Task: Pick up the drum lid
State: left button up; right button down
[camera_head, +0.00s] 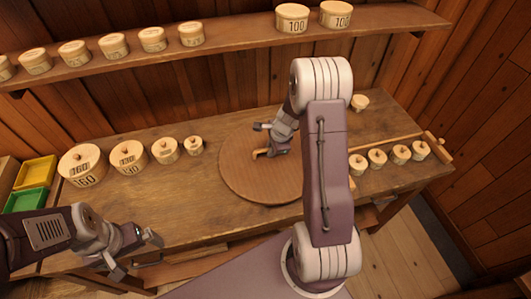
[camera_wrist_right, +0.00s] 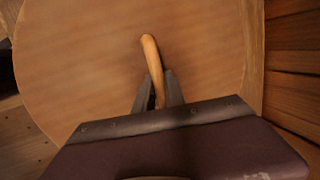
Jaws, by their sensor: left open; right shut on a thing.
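The drum lid (camera_head: 238,166) is a large round wooden disc at the middle of the bench, with a wooden handle across it. In the right wrist view the lid (camera_wrist_right: 75,70) fills most of the picture. My right gripper (camera_head: 270,152) is over the lid and shut on its handle (camera_wrist_right: 152,58), with a finger on each side. I cannot tell whether the lid is clear of the bench top. My right arm hides the lid's right part in the head view. My left gripper (camera_head: 141,252) is open and empty in front of the bench's near edge, at lower left.
Several lidded wooden drums (camera_head: 83,165) stand on the bench at left. Several small knobbed ones (camera_head: 377,158) stand at right by a long wooden rod (camera_head: 390,141). Yellow (camera_head: 36,171) and green (camera_head: 27,200) trays sit at far left. A shelf (camera_head: 235,34) above holds more drums.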

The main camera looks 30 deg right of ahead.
jog(key=s+d+r, duration=0.1)
jog(key=d+r, duration=0.1)
jog(key=d, duration=0.1)
jog(key=s+d+r, duration=0.1)
jog(key=d+r, duration=0.1)
jog(key=d, duration=0.1)
jog(key=s+d+r, duration=0.2)
jog(key=d, duration=0.1)
